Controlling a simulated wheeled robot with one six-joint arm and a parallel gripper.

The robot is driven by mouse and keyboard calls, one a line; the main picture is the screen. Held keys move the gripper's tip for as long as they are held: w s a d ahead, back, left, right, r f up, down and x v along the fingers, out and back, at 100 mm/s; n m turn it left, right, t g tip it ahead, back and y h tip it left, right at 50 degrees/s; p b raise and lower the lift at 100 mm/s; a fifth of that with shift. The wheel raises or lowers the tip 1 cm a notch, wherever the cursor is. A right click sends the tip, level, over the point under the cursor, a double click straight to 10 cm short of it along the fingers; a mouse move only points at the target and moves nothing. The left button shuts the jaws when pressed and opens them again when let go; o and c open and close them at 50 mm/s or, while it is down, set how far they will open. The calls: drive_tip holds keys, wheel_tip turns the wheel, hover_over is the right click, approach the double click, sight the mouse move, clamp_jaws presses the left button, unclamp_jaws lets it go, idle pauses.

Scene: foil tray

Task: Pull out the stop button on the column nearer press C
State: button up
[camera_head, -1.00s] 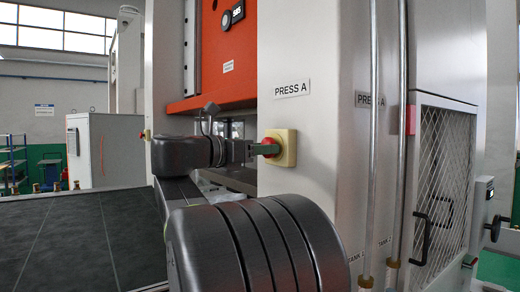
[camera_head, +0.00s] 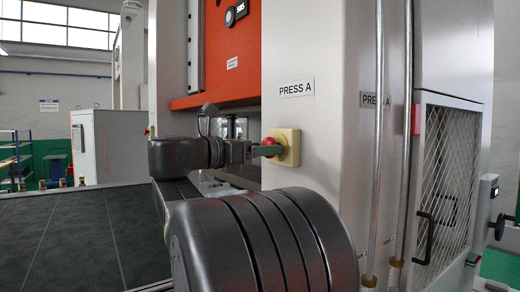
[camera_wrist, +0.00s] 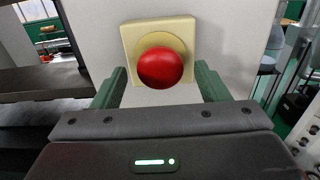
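A red mushroom stop button (camera_head: 268,141) sits on a yellow box (camera_head: 288,148) on a pale column. A sign reading PRESS A (camera_head: 297,88) is above it; no press C sign is readable. My gripper (camera_head: 270,151) is at this button in the head view, one finger partly covering it. In the wrist view the red button (camera_wrist: 160,67) shows between the two green fingers of my gripper (camera_wrist: 160,78), with a gap on each side. The yellow box (camera_wrist: 180,28) is behind it. The fingers are open; whether their tips reach past the button's head is hard to tell.
An orange press panel (camera_head: 215,48) is above my gripper. Vertical pipes (camera_head: 377,160) and a mesh guard (camera_head: 446,160) with a black handle stand right of the column. A dark flat surface (camera_head: 70,235) lies at left. A small red and yellow spot (camera_head: 148,131) shows farther back.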

drive_tip(key=b+v, duration=0.2)
drive_tip(key=v, duration=1.1)
drive_tip(key=shift+s+a, duration=0.25)
drive_tip(key=shift+a, duration=0.05)
drive_tip(key=p+x, duration=0.2)
drive_tip(key=x, duration=1.2)
drive_tip(key=shift+a, duration=0.15)
